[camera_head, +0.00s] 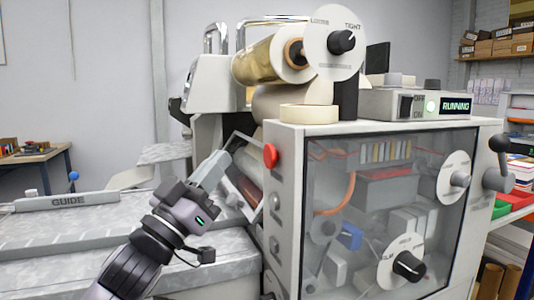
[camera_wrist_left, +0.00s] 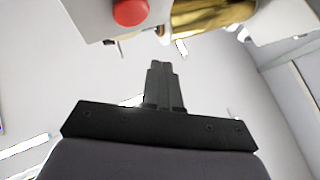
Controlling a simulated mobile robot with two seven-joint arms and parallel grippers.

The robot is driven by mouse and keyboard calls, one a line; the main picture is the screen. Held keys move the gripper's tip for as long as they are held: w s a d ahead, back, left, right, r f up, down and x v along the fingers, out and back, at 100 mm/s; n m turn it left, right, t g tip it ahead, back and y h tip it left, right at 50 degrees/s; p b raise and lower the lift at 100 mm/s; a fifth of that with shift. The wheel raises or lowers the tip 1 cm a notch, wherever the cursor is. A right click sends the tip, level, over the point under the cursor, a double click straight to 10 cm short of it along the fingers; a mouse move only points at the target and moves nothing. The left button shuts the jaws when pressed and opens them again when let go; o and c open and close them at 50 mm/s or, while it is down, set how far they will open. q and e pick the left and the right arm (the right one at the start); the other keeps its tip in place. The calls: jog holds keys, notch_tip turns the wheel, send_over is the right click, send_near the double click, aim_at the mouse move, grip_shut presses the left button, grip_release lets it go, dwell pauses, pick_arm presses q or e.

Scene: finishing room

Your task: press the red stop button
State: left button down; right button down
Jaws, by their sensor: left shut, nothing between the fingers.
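The red stop button (camera_head: 270,156) is a round red knob on the left face of the machine's grey cabinet, near its top. It also shows at the top of the left wrist view (camera_wrist_left: 130,12). My left gripper (camera_head: 222,160) is shut and empty, left of the button and at about its height in the head view. In the left wrist view the shut fingers (camera_wrist_left: 161,70) point up toward the machine, with a gap between their tips and the button. My right gripper is in neither view.
The machine cabinet (camera_head: 290,225) has a clear front panel with dials. A gold foil roll (camera_head: 262,62) and a tight/loose dial (camera_head: 334,38) sit above it. A control box (camera_head: 415,104) reads RUNNING. A guide bar (camera_head: 68,201) lies on the grey bed at left.

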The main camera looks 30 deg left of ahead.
pick_arm(q)
jog(key=shift+w+d+p, duration=0.3)
jog(key=shift+w+d, duration=1.3)
jog(key=shift+w, duration=0.25)
dwell(0.7)
jog(key=shift+w+d, duration=0.25)
jog(key=shift+w, duration=0.05)
jog(key=shift+w+d, duration=0.25)
jog(key=shift+w, duration=0.05)
dwell(0.8)
dwell(0.3)
jog(key=shift+s+a+p, duration=0.3)
jog(key=shift+s+a, duration=0.25)
jog(key=shift+s, duration=0.05)
jog(key=shift+s, duration=0.1)
jog(key=shift+s+a, duration=1.6)
jog(key=shift+s, duration=0.2)
